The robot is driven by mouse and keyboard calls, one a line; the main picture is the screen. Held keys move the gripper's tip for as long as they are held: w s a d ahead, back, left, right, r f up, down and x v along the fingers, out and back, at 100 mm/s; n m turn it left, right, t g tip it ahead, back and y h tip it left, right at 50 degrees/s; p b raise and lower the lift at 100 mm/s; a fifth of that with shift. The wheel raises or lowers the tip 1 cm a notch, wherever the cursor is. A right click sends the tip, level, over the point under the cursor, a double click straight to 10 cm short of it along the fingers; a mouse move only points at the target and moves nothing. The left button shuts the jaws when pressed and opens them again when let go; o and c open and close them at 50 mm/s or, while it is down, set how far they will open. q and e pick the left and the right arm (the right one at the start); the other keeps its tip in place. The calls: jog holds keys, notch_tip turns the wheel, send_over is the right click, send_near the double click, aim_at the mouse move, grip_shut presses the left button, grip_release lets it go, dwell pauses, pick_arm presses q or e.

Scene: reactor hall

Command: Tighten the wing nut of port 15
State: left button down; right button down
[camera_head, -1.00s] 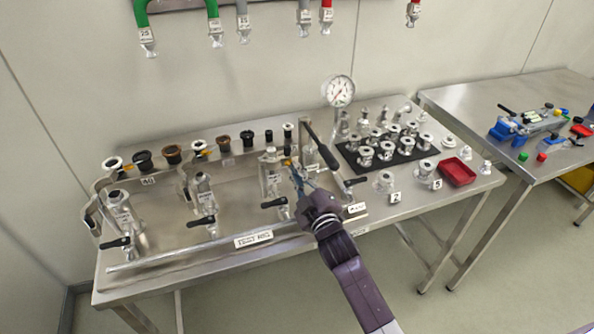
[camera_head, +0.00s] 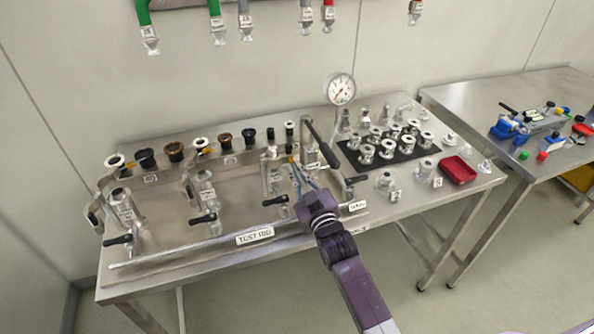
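My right gripper (camera_head: 303,174) reaches in from the bottom, over the right end of the steel test rig (camera_head: 180,246). Its thin fingers are at the rightmost metal port fitting (camera_head: 272,180), close to its upper right side. I cannot tell whether they touch it or how far apart they are. A small orange-yellow part shows near the fingertips. The port numbers are too small to read, so I cannot tell which is port 15, and no wing nut shows clearly. My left gripper is not in view.
Two more port fittings (camera_head: 122,208) (camera_head: 207,188) with black handles stand to the left. A pressure gauge (camera_head: 340,89) rises behind. A black mat (camera_head: 350,158) with several metal fittings and a red tray (camera_head: 458,170) lie right. Hoses hang above.

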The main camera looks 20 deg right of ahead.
jog(key=shift+f, duration=0.1)
jog(key=c, duration=2)
grip_release()
jog(key=s, duration=1.2)
jog(key=shift+d, duration=0.2)
